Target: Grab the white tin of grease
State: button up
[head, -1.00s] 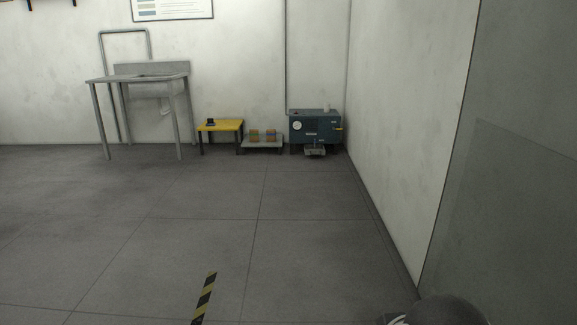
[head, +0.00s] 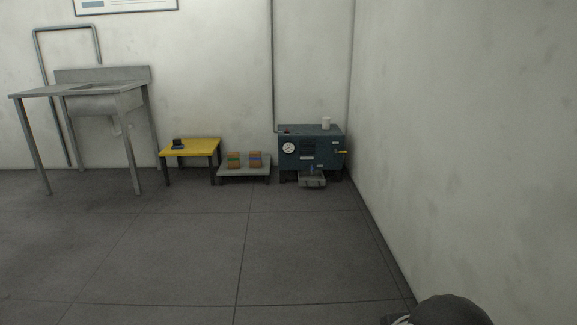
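A small white cylinder (head: 326,123), which looks like the white tin, stands upright on top of a blue-grey machine (head: 311,152) in the far right corner of the room. It stands near the right end of the machine's top and is too small to read any label. My gripper is not in view. Only a dark rounded part of my own body shows at the bottom right of the head view.
Left of the machine are a low grey stand (head: 244,172) with small boxes (head: 255,159), a yellow table (head: 190,147) with a small dark object, and a metal sink (head: 104,101). A wall (head: 460,150) runs along the right. The floor (head: 190,250) ahead is clear.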

aim_at(326, 121)
jog(key=i, duration=2.35)
jog(key=i+z, duration=0.1)
jog(key=i, duration=0.5)
jog(key=i+z, duration=0.1)
jog(key=i, duration=0.45)
jog(key=i+j+z, duration=0.1)
jog(key=i, duration=0.5)
jog(key=i+j+z, duration=0.1)
jog(key=i, duration=0.45)
jog(key=i+z, duration=0.2)
jog(key=i, duration=0.3)
jog(key=i+j+z, duration=0.15)
jog(key=i, duration=0.4)
